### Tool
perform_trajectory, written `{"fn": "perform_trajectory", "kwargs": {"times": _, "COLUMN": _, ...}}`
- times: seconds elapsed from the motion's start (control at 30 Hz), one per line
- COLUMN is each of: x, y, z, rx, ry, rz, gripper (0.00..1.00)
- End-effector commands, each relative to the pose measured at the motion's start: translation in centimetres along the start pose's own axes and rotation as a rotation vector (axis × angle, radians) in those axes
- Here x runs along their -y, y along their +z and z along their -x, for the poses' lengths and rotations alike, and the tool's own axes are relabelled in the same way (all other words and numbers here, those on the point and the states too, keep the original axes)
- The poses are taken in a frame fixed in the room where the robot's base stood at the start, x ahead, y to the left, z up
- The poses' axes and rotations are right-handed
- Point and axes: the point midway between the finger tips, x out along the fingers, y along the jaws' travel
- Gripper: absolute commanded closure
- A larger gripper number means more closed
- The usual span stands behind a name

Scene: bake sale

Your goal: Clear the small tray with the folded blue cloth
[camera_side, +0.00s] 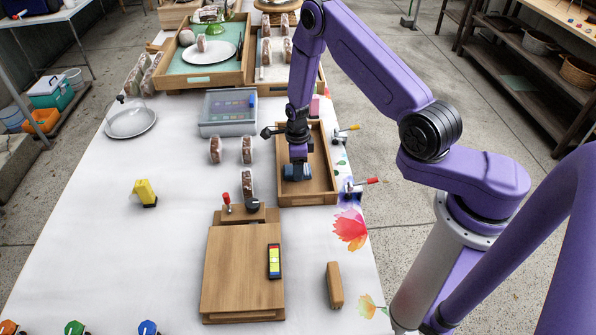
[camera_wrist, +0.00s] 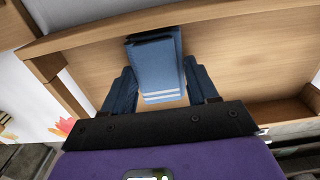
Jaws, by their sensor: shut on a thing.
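The folded blue cloth (camera_wrist: 157,68), with pale stripes near one end, is between the two blue fingers of my gripper (camera_wrist: 160,92) in the wrist view. My gripper is shut on it. The small wooden tray (camera_wrist: 235,62) lies beneath. In the side view my gripper (camera_side: 297,172) points down inside the small tray (camera_side: 320,150), towards its near end. The cloth is hard to tell apart from the blue fingers there. I cannot tell whether the cloth touches the tray floor. The tray floor that shows around it looks bare.
A wooden board (camera_side: 240,270) lies nearer, a grey box (camera_side: 228,110) farther.

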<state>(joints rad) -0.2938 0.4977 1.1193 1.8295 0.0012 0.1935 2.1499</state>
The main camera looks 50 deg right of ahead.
Motion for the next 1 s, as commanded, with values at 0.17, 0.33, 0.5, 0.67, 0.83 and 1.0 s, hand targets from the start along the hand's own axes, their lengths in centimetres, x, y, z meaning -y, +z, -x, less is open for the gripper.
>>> {"fn": "perform_trajectory", "kwargs": {"times": 0.17, "x": 1.8, "y": 0.0, "z": 0.0, "rx": 0.001, "ry": -0.002, "rz": -0.002, "gripper": 0.7}}
{"fn": "perform_trajectory", "kwargs": {"times": 0.33, "x": 3.4, "y": 0.0, "z": 0.0, "rx": 0.002, "ry": -0.003, "rz": -0.002, "gripper": 0.7}}
{"fn": "perform_trajectory", "kwargs": {"times": 0.5, "x": 4.9, "y": 0.0, "z": 0.0, "rx": 0.002, "ry": -0.003, "rz": -0.002, "gripper": 0.7}}
{"fn": "perform_trajectory", "kwargs": {"times": 0.67, "x": 6.3, "y": 0.0, "z": 0.0, "rx": 0.001, "ry": -0.003, "rz": -0.001, "gripper": 0.7}}
{"fn": "perform_trajectory", "kwargs": {"times": 0.83, "x": 7.8, "y": -0.1, "z": 0.0, "rx": 0.001, "ry": -0.003, "rz": -0.002, "gripper": 0.7}}
{"fn": "perform_trajectory", "kwargs": {"times": 1.0, "x": 9.4, "y": -0.1, "z": -0.1, "rx": 0.001, "ry": -0.003, "rz": -0.002, "gripper": 0.7}}
